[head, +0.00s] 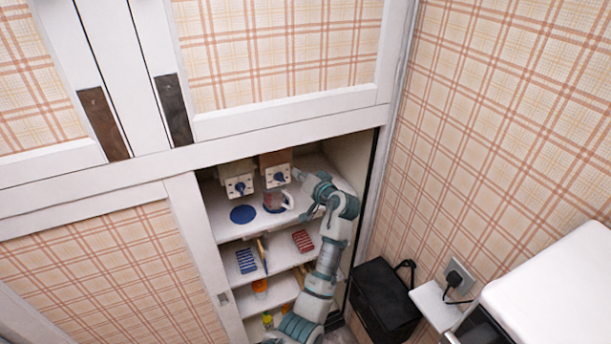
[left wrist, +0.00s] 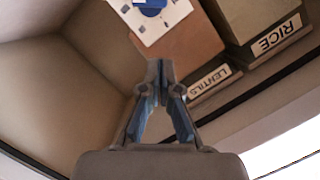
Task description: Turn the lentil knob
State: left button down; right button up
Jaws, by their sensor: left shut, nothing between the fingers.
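The lentil dispenser (left wrist: 185,45) is a brown box with a LENTILS label and a white front plate. In the head view it is the right-hand dispenser (head: 272,160) on the upper shelf. Its blue knob (head: 279,177) is on the white plate; in the left wrist view the knob (left wrist: 150,4) is cut off by the top edge. My left gripper (head: 298,174) is just right of the plate, apart from the knob. In the left wrist view its fingertips (left wrist: 158,70) are together and empty. My right gripper is out of view.
The rice dispenser (left wrist: 250,25) stands beside it, with its own blue knob (head: 240,188). A clear cup (head: 273,201) stands below the lentil dispenser, beside a blue disc (head: 243,214). The cupboard side wall (head: 352,160) is close on the right. Lower shelves hold small goods.

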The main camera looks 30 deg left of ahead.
aim_at(280, 178)
pick_arm(q)
jog(key=x, duration=0.2)
jog(key=p+x, duration=0.1)
jog(key=x, duration=0.2)
jog(key=shift+w+d+f, duration=0.1)
jog(key=shift+w+d, duration=0.1)
jog(key=shift+w, duration=0.1)
jog(key=shift+s+a+f+p, duration=0.15)
jog(key=shift+s+f+p, duration=0.45)
jog(key=shift+s+f, duration=0.2)
jog(key=shift+s+a+f, duration=0.25)
jog(key=shift+s+f, duration=0.1)
jog(key=shift+f, duration=0.05)
jog(key=shift+a+f, duration=0.2)
jog(key=shift+a, duration=0.1)
jog(key=shift+w+a+f, duration=0.1)
jog(key=shift+a, duration=0.05)
